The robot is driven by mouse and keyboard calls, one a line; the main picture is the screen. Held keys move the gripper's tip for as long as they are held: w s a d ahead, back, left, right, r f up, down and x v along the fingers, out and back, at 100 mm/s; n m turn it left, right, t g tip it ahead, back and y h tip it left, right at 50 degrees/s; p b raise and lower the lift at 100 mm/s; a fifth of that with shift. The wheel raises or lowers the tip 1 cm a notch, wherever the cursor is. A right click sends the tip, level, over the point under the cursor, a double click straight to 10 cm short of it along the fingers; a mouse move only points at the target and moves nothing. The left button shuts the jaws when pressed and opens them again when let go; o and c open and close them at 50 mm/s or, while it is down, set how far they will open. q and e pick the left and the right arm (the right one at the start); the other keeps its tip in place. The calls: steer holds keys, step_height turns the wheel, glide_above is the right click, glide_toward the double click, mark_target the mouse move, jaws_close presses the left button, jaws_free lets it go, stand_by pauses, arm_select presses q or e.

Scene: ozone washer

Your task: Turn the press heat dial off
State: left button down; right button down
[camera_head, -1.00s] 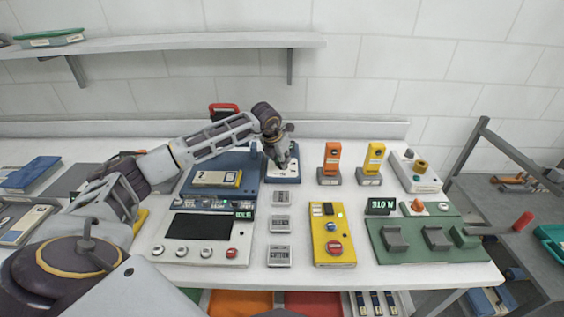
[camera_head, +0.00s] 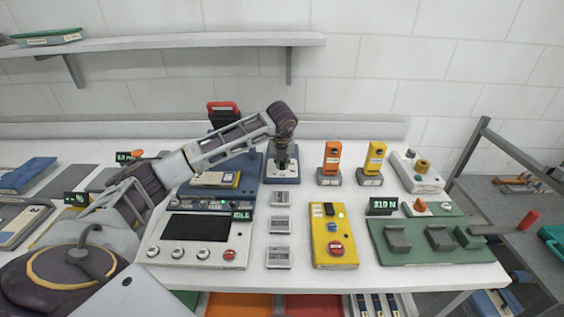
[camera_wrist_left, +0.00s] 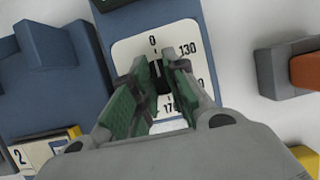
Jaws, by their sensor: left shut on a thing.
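The press heat dial has a white face (camera_wrist_left: 124,48) marked 0, 130 and 170, with another mark partly covered, on a blue box (camera_wrist_left: 215,103). In the head view this box (camera_head: 292,179) stands at the back middle of the table, beside the larger blue press base (camera_head: 250,192). My left gripper (camera_wrist_left: 160,76) is over the middle of the face, its green pads closed on the dark dial knob (camera_wrist_left: 159,80). The knob is mostly hidden, so its exact setting is unclear. In the head view my left gripper (camera_head: 283,162) points down onto the dial. My right gripper is not in view.
Orange (camera_head: 332,157) and yellow (camera_head: 374,158) upright devices stand right of the dial. A white panel (camera_head: 198,252) with a dark screen, several small grey blocks and a yellow control box (camera_head: 334,250) are in front. A shelf (camera_head: 170,43) runs along the wall.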

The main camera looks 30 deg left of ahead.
arm_select(q)
steer(key=shift+r, duration=0.1)
steer(key=c, duration=1.4)
jaws_free()
steer(key=shift+c, duration=0.2)
steer(key=shift+s+d+r, duration=0.1)
steer(key=shift+d+r, duration=0.05)
steer(key=shift+r, duration=0.3)
steer(key=v, duration=1.1)
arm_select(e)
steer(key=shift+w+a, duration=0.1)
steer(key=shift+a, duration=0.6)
